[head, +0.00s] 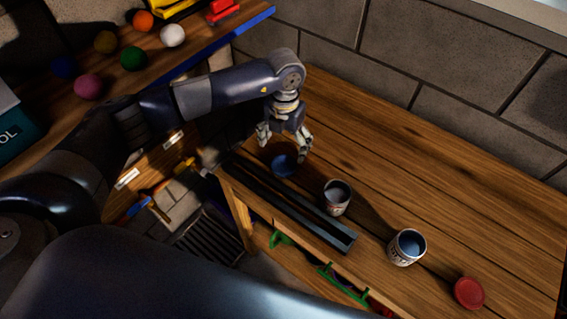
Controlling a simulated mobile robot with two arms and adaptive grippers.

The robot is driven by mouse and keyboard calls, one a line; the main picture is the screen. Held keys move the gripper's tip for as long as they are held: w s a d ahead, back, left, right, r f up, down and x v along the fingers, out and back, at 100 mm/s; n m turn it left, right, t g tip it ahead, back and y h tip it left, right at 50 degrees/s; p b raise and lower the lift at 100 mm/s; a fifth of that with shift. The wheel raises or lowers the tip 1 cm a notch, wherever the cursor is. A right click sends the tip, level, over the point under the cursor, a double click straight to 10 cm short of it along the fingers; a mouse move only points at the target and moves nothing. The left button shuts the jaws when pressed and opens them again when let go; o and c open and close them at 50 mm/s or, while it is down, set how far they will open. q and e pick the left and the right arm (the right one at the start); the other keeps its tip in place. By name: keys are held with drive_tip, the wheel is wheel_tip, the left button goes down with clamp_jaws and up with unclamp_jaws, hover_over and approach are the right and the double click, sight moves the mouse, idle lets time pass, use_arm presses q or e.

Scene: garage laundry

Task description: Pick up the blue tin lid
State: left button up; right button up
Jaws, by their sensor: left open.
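The blue tin lid (284,166) is a small dark blue disc lying on the wooden workbench (400,175), just behind the dark metal channel near the bench's left end. My left gripper (284,148) hangs over it, pointing down, with its fingers spread apart. The fingers are close above the lid's far side, with nothing between them. I cannot tell whether they touch the lid. My right gripper is not in view.
A dark metal channel (335,234) lies along the bench's front edge. Two open tins, a grey-filled one (336,198) and a blue-filled one (405,247), stand to the right. A red lid (469,293) lies beyond them. A shelf (185,55) with coloured balls is upper left.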

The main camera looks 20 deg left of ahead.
sight(284, 162)
use_arm(q)
drive_tip(key=f, duration=0.1)
drive_tip(key=s+f+p, duration=0.1)
drive_tip(key=f, duration=0.1)
drive_tip(key=f+p, duration=0.1)
drive_tip(key=shift+s+d+f, duration=0.15)
drive_tip(key=shift+d+f, duration=0.1)
drive_tip(key=shift+f, duration=0.6)
drive_tip(key=c, duration=0.9)
